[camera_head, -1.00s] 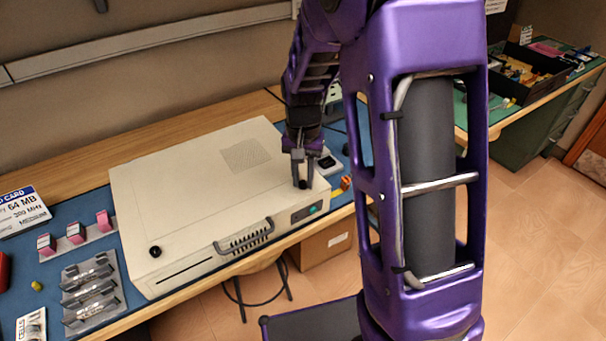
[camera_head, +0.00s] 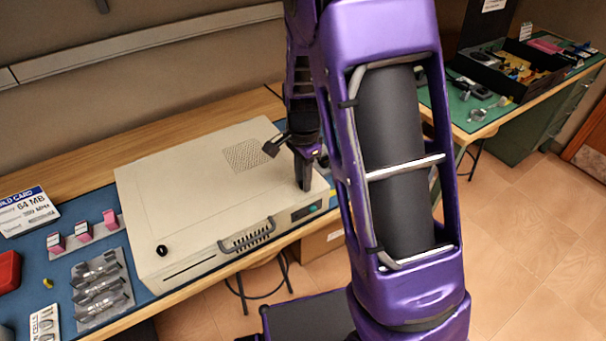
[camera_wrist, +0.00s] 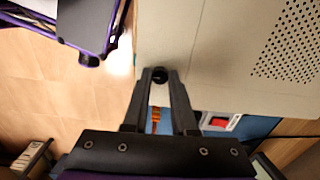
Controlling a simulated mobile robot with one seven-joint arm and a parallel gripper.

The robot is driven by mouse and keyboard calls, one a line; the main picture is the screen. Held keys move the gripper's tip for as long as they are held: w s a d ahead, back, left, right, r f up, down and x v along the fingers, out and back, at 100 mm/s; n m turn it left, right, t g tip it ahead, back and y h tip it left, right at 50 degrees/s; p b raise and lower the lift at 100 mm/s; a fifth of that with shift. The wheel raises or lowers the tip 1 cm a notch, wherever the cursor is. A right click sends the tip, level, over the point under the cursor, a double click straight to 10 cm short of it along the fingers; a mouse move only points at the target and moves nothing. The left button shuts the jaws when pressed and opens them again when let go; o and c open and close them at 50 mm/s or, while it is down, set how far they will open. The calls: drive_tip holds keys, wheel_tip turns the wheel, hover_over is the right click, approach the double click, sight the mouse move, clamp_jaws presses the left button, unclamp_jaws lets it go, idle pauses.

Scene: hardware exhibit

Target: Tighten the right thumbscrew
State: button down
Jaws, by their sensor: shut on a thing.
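The cream computer case (camera_head: 200,205) lies flat on the blue mat, with a handle and a small dark panel on its front. The left black thumbscrew (camera_head: 162,250) stands at its front left corner, clear of me. My gripper (camera_head: 304,186) points down at the front right corner of the case. In the wrist view, the right thumbscrew (camera_wrist: 160,73) is a round black knob between the tips of my gripper (camera_wrist: 160,79), which is shut on it. In the head view my fingers hide this thumbscrew.
Left of the case are pink-marked modules (camera_head: 83,232), a tray of grey parts (camera_head: 100,288), a red object (camera_head: 8,272) and a card sign (camera_head: 26,210). In the wrist view a red switch (camera_wrist: 220,121) shows beyond the case edge.

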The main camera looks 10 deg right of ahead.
drive_tip(key=shift+m, duration=0.3)
drive_tip(key=c, duration=0.7)
unclamp_jaws()
wheel_tip(320, 180, up, 18)
drive_tip(key=shift+f+p, duration=0.25)
drive_tip(key=shift+p, duration=0.05)
